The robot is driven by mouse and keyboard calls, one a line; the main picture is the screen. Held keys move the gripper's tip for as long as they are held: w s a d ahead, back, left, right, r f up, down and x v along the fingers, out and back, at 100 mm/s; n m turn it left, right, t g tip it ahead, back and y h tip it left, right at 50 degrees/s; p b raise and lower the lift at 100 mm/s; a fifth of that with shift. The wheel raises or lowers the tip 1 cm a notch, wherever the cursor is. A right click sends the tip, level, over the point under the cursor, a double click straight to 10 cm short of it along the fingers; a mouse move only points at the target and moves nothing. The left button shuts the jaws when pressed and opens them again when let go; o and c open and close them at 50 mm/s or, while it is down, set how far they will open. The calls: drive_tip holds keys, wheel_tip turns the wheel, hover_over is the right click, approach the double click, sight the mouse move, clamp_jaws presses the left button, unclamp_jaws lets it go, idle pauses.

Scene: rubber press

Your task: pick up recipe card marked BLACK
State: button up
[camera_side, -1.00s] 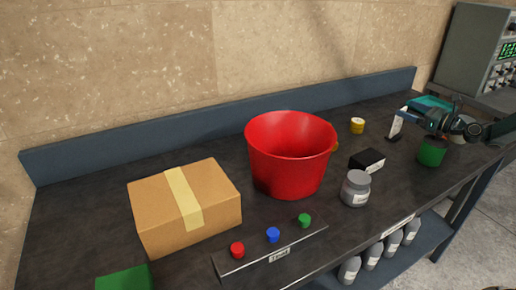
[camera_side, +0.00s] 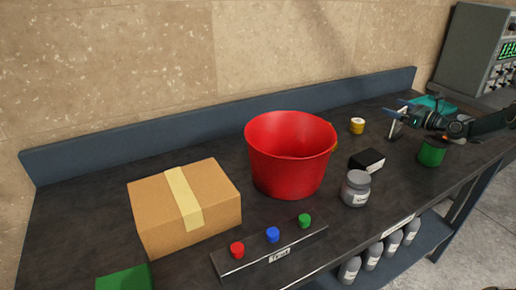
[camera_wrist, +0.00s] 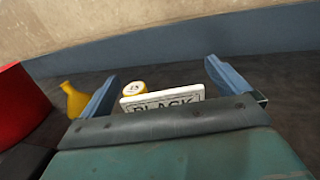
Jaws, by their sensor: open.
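The white recipe card marked BLACK (camera_wrist: 163,98) stands upright in the wrist view, between the two blue fingers of my gripper (camera_wrist: 161,70). The gripper's own front edge hides the lower part of the card. In the side view the card (camera_side: 395,127) stands on the dark bench toward the right, partly covered by my gripper (camera_side: 394,105). The fingers are spread wide and hold nothing. I cannot tell whether either finger touches the card.
A yellow-and-white roll (camera_side: 357,126) lies left of the card. A black box (camera_side: 367,160), a grey jar (camera_side: 356,188) and a red bucket (camera_side: 290,155) stand further left.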

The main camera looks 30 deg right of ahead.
drive_tip(key=c, duration=1.4)
drive_tip(key=shift+r, duration=0.1)
wheel_tip(320, 180, up, 20)
drive_tip(key=shift+f, duration=0.1)
idle(0.5)
